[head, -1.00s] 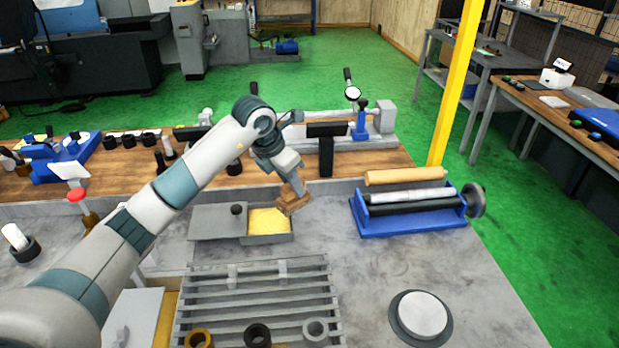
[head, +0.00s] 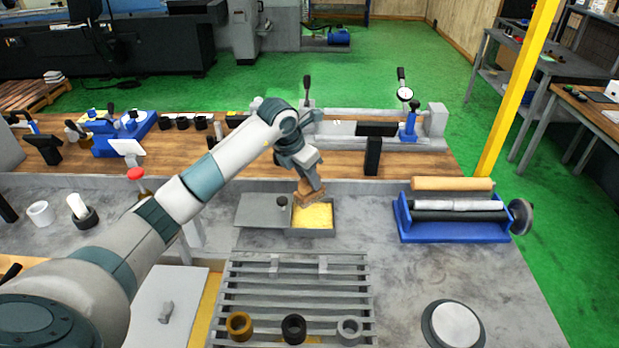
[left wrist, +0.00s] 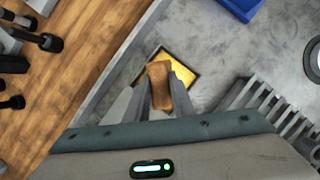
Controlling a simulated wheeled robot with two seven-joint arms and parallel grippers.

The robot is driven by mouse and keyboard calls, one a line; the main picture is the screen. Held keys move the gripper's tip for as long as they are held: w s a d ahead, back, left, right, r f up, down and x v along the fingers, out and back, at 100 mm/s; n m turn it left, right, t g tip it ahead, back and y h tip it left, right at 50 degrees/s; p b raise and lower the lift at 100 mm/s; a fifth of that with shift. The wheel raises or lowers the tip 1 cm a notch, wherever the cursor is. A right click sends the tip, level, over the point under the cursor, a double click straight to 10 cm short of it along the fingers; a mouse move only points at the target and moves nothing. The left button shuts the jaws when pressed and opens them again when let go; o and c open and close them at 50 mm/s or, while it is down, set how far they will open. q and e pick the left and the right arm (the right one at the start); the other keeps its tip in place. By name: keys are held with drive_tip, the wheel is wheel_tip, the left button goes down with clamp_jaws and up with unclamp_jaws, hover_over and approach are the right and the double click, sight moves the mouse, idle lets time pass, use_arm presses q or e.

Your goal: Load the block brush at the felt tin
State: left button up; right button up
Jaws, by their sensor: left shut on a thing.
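My left gripper (head: 313,188) is shut on the brown block brush (head: 309,197), with its bristle side facing down. The brush is at the felt tin (head: 282,232), a low grey tray with a yellow pad (head: 313,216) in its right part. The brush overlaps the back left of the pad in the head view; I cannot tell whether it touches. The tin's grey lid with a dark knob (head: 281,202) covers the left part. In the left wrist view the brush (left wrist: 159,85) sits between the fingers, with the yellow pad (left wrist: 181,72) behind it. My right gripper is not in view.
A slatted grey rack (head: 297,285) with several rings stands in front of the tin. A blue roller stand (head: 452,232) is to the right, and a round grey disc (head: 453,325) at the front right. The grey bench between them is clear. A wooden shelf with tools runs behind.

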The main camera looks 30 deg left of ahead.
sight(309, 192)
use_arm(q)
drive_tip(key=shift+f+b, duration=1.15)
drive_tip(key=shift+f, duration=1.65)
drive_tip(key=shift+f+b, duration=0.4)
drive_tip(key=shift+f, duration=0.05)
drive_tip(key=shift+d+f, duration=0.1)
drive_tip(key=shift+f, duration=0.05)
idle(1.2)
drive_tip(key=shift+r, duration=0.85)
drive_tip(key=shift+r+p, duration=1.4)
drive_tip(key=shift+r, duration=1.35)
drive_tip(key=shift+f, duration=0.1)
